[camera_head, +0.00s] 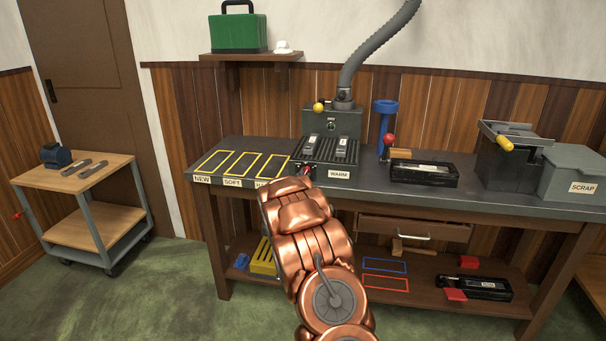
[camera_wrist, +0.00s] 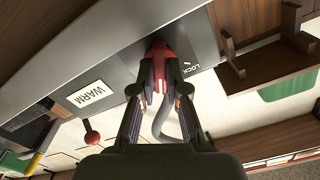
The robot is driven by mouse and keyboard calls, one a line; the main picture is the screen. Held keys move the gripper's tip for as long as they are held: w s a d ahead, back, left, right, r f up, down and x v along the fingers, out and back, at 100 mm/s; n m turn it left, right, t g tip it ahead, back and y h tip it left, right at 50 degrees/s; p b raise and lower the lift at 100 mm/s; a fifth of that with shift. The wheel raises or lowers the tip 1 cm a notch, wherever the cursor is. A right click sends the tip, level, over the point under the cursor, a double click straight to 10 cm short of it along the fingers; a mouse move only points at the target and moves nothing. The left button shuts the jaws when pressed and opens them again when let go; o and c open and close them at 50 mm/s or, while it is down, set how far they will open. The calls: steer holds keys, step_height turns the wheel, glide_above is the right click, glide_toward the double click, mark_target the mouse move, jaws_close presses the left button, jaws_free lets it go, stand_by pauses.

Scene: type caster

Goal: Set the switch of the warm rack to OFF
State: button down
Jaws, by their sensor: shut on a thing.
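The warm rack (camera_head: 318,157) is a dark ribbed unit on the bench with a white WARM label (camera_head: 339,174) on its front; the label also shows in the wrist view (camera_wrist: 89,94). My gripper (camera_wrist: 161,75) is shut on the red switch, one finger on each side. In the head view the red switch (camera_head: 308,169) shows just past my arm, which hides most of my gripper. No OFF marking is readable, and the switch's setting cannot be told.
A dark box with a yellow knob (camera_head: 319,107) and a hose stands behind the rack. Yellow-framed spaces (camera_head: 241,163) lie left of it. A black tray (camera_head: 424,173) and a blue stand with a red ball (camera_head: 389,139) are to the right. A cart (camera_head: 75,200) stands at left.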

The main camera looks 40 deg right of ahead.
steer(key=n+p, duration=0.2)
steer(key=n, duration=0.2)
steer(key=shift+s+d+n+p, duration=0.1)
steer(key=shift+d+n+p, duration=0.05)
steer(key=shift+n+p, duration=0.25)
stand_by(0.4)
steer(key=c, duration=1.2)
jaws_free()
steer(key=shift+v, duration=6)
